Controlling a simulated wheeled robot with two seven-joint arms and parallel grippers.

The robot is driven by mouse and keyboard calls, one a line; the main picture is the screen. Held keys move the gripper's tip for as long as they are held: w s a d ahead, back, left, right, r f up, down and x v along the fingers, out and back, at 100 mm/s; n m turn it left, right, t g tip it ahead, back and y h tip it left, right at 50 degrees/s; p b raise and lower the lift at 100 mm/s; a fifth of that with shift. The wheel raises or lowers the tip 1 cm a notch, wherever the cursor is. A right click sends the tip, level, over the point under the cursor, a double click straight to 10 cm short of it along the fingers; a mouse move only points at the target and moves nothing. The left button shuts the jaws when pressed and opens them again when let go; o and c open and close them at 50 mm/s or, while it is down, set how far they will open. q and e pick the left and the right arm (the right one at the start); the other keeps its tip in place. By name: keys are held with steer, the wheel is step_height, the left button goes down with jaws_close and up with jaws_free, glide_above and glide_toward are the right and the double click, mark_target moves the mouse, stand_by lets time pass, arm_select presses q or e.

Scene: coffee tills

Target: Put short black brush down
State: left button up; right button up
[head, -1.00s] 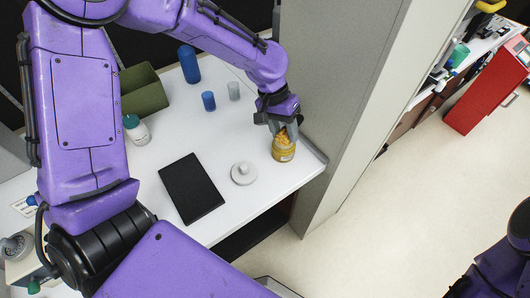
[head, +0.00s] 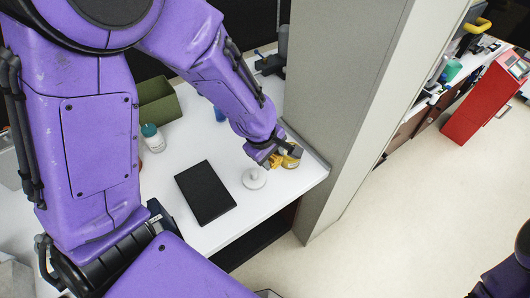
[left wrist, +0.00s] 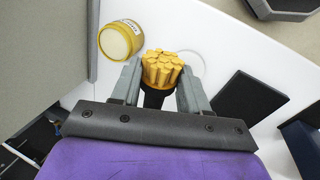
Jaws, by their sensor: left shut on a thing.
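The short black brush shows in the left wrist view as a bundle of yellow bristles (left wrist: 162,68) on a dark body. My left gripper (left wrist: 160,85) is shut on it, and the bristles point away from the palm. In the head view, my left gripper (head: 270,155) is low over the white counter, with the yellow bristles (head: 275,161) at its tips. Whether the brush touches the counter I cannot tell. My right gripper is not in view.
A yellow jar (head: 292,158) with a pale top (left wrist: 114,43) stands close beside the brush. A white knobbed disc (head: 254,179) and a black pad (head: 205,193) lie on the counter (head: 255,215). A grey pillar (head: 340,100) borders it. A white bottle (head: 153,138) and green bin (head: 157,100) stand behind.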

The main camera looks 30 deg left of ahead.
arm_select(q)
steer(key=w+a+f, duration=0.3)
steer(key=w+f, duration=0.2)
steer(key=w+a+f, duration=0.2)
steer(key=shift+w+a+f+p, duration=0.2)
steer(key=shift+a+f+p, duration=0.1)
steer(key=shift+f+p, duration=0.05)
steer(key=x, duration=0.2)
steer(key=p+x, duration=0.1)
steer(key=shift+s+a+f, duration=0.2)
steer(key=shift+s, duration=0.05)
steer(key=shift+f, duration=0.1)
steer(key=shift+f, duration=0.1)
steer(key=o, duration=1.2)
steer(key=shift+c, duration=0.2)
